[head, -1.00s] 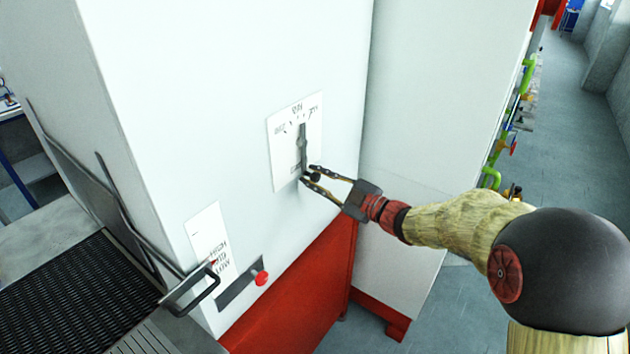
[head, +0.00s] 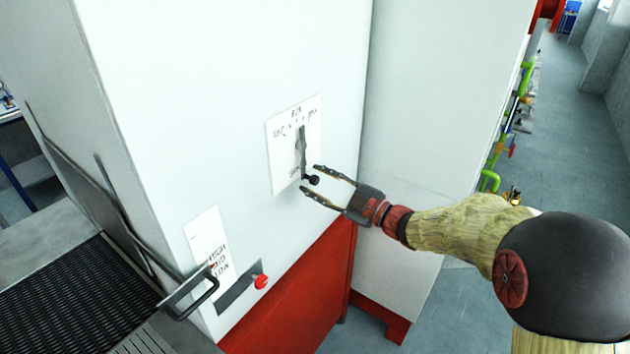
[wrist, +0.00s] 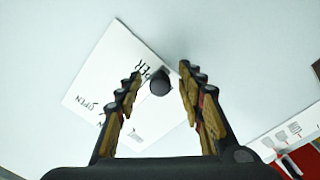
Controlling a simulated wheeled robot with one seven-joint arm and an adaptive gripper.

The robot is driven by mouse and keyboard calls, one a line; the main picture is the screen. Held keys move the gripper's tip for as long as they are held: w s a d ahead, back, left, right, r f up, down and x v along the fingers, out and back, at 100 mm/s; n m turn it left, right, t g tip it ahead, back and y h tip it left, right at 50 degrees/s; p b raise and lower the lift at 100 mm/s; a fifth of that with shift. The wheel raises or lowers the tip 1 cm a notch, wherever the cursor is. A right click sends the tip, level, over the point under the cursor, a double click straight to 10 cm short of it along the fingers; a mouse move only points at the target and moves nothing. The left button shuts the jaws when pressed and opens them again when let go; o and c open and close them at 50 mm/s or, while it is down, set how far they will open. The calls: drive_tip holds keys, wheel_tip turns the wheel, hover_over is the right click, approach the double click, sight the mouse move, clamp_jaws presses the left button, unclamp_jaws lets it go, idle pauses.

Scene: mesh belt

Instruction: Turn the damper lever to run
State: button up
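The damper lever (head: 302,145) is a dark grey bar on a white label plate (head: 283,155) on the cabinet's face. It stands close to upright, with its round black knob (head: 313,180) at the lower end. The plate's small print reads RUN at the top, but the other marks are hard to read. My gripper (head: 310,179) is open, one finger above the knob and one below. In the wrist view the knob (wrist: 159,82) sits between the two spread fingertips, with gaps on both sides. The lever's bar is mostly hidden there.
A red button (head: 261,281) and a HIGH/MID/LOW label (head: 207,240) are lower left on the cabinet. A black handle (head: 205,298) juts out by the mesh belt (head: 75,300). A grey cabinet side (head: 440,100) stands right of the plate; floor is free beyond.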

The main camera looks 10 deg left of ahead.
drive_tip(key=v, duration=1.1)
